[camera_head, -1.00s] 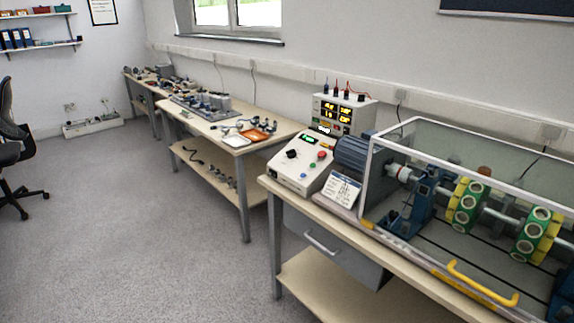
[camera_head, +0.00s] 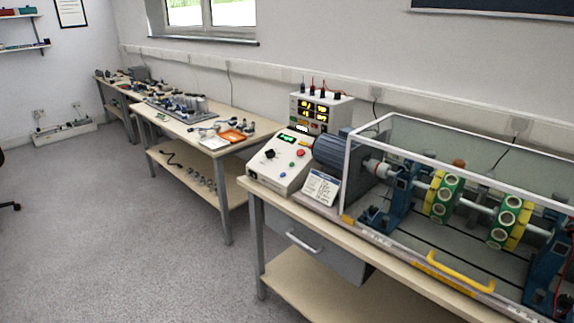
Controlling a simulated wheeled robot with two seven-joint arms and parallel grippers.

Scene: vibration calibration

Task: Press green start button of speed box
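The speed box (camera_head: 262,172) is a white sloped console at the left end of the near bench. Its top bears a lit green display (camera_head: 288,140), a black knob (camera_head: 270,153), a red button (camera_head: 300,153) and a blue button (camera_head: 283,174). The small green start button (camera_head: 291,165) sits between the red and blue ones. Nothing covers the box's face. Neither of my grippers is in view.
A meter box (camera_head: 322,110) with yellow digits stands behind the speed box. A blue motor (camera_head: 335,152) and a clear-covered rotor rig with a yellow handle (camera_head: 458,276) stand to the right. A white card (camera_head: 320,187) leans beside the box.

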